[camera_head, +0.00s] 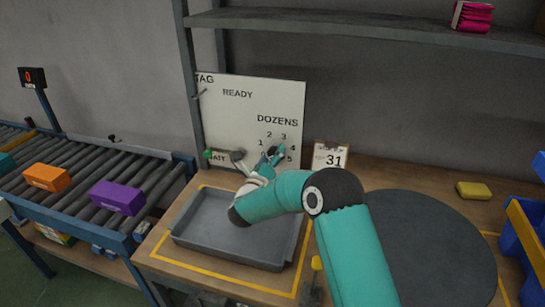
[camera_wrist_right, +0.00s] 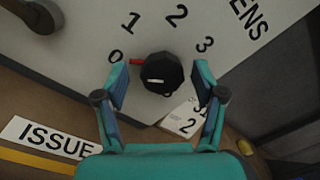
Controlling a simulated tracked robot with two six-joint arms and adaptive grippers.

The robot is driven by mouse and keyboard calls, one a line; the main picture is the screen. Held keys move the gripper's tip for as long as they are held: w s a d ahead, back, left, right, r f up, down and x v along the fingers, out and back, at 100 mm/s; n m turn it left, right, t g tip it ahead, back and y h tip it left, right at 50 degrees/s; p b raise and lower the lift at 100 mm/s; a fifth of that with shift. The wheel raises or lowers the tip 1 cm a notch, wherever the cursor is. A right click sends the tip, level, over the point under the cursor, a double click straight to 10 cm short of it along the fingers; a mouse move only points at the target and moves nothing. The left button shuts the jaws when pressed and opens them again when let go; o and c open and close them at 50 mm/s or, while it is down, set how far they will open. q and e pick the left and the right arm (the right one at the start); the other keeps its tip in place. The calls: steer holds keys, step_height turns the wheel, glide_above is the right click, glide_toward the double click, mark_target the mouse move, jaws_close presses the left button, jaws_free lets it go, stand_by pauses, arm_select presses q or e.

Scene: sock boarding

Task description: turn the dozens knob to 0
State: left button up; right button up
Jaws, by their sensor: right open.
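The dozens knob (camera_wrist_right: 162,74) is a dark round knob on the white board (camera_head: 235,125). My right gripper (camera_wrist_right: 161,66) is open, with one finger on each side of the knob. A gap shows between each fingertip and the knob. In the head view my right gripper (camera_head: 271,157) is in front of the board's lower right part and hides the knob. My left gripper is in neither view.
A grey tray (camera_head: 190,243) lies below the board, under my right arm. A card reading 31 (camera_head: 331,158) stands right of the board. A conveyor (camera_head: 150,190) with orange (camera_head: 47,177) and purple (camera_head: 117,197) boxes is at left. A round dark mat (camera_head: 440,250) lies at right.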

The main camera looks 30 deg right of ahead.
steer(key=v, duration=1.2)
steer(key=shift+f, duration=0.15)
